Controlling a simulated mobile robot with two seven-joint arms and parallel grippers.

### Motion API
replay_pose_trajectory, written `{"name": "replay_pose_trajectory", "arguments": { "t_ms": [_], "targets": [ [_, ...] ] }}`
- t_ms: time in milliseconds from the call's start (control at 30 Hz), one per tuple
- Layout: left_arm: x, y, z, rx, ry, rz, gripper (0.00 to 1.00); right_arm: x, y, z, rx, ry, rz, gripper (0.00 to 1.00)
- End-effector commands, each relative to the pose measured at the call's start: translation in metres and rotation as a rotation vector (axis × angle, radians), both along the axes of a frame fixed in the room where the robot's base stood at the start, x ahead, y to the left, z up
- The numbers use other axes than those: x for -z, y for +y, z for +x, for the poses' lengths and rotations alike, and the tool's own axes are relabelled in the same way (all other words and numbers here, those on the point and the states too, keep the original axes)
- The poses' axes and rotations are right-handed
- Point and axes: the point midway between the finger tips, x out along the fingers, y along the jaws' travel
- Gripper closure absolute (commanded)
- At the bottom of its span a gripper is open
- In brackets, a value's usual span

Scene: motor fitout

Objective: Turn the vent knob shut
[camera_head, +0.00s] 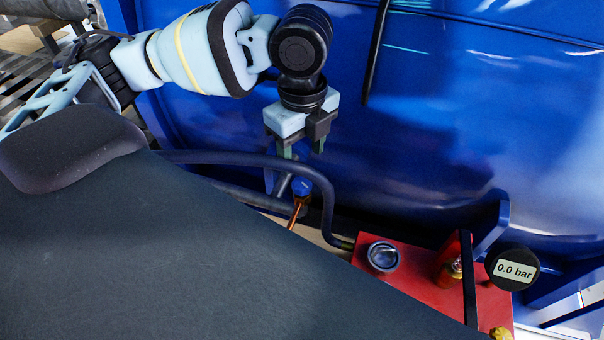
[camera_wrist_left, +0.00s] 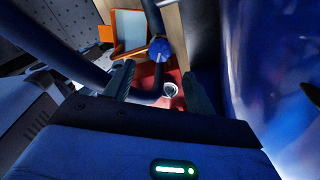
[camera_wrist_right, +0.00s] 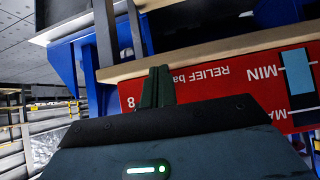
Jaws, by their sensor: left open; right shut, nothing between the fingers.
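The vent knob appears to be the small blue round knob (camera_head: 302,187) on a thin pipe beside the blue tank. It also shows in the left wrist view (camera_wrist_left: 160,48), beyond and between the fingertips. My left gripper (camera_head: 302,149) points down just above the knob, open, with its fingers (camera_wrist_left: 158,76) apart. Nothing is between the fingers, and the knob looks clear of them. My right gripper (camera_wrist_right: 157,88) is shut and empty, in front of a red panel (camera_wrist_right: 215,85) with upside-down lettering; it is outside the head view.
A red unit (camera_head: 405,290) stands to the right of the knob, with a round metal cap (camera_head: 383,257) and a gauge (camera_head: 515,267) reading 0.0 bar. A dark hose (camera_head: 255,160) curves close beside the knob. The blue tank (camera_head: 440,130) walls off the far side.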

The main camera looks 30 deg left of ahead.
Motion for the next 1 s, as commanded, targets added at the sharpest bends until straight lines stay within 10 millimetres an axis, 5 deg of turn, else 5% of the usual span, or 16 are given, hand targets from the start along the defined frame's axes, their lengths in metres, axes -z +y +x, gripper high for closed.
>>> {"name": "replay_pose_trajectory", "arguments": {
  "t_ms": [500,867,1000],
  "targets": [
    [0.066,0.0,0.0,0.001,0.001,-0.001,0.45,-0.002,0.0,0.002,0.0,-0.005,0.0,1.0],
    [0.074,0.0,0.0,0.002,0.001,-0.003,0.45,-0.002,0.0,0.002,0.001,-0.006,0.001,1.0],
    [0.073,0.0,0.0,0.002,0.001,-0.003,0.59,-0.002,0.0,0.002,0.001,-0.006,0.001,1.0]
  ]
}}
